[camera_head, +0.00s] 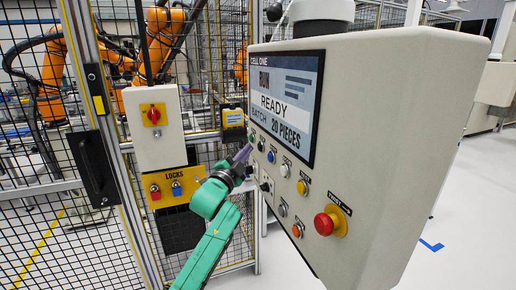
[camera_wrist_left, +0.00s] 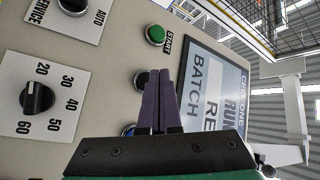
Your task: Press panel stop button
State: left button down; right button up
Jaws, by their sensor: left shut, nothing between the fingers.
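The control panel (camera_head: 390,110) carries a row of push buttons below its screen. My left gripper (camera_head: 246,150) is shut and empty, with its purple fingertips close to the left end of this row. In the left wrist view, the shut fingers (camera_wrist_left: 158,76) point at the panel just below the green START button (camera_wrist_left: 155,35). A dark button (camera_wrist_left: 139,79) sits beside the fingertips, partly covered by them; its label is hidden, so I cannot tell whether it is the stop button. Contact with it cannot be told. My right gripper is not in view.
A blue button (camera_wrist_left: 128,130) is partly behind the gripper. A red emergency stop mushroom (camera_head: 324,224) sits on the panel's lower right. A rotary dial (camera_wrist_left: 37,98) is left of the fingers. A mesh fence (camera_head: 50,215) and a lock box (camera_head: 155,128) stand behind my arm.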

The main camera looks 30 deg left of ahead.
pick_arm(q)
jog(key=shift+w, duration=0.1)
dwell(0.3)
jog(key=shift+w+d, duration=0.25)
jog(key=shift+w, duration=0.05)
jog(key=shift+w+d, duration=0.3)
jog(key=shift+w, duration=0.1)
dwell(0.7)
jog(key=shift+s+a, duration=0.55)
jog(key=shift+s, duration=0.25)
jog(key=s+a, duration=0.1)
jog(key=s, duration=0.1)
jog(key=s+a+p, duration=0.1)
jog(key=s+a, duration=0.1)
jog(key=s, duration=0.1)
jog(key=shift+a, duration=0.2)
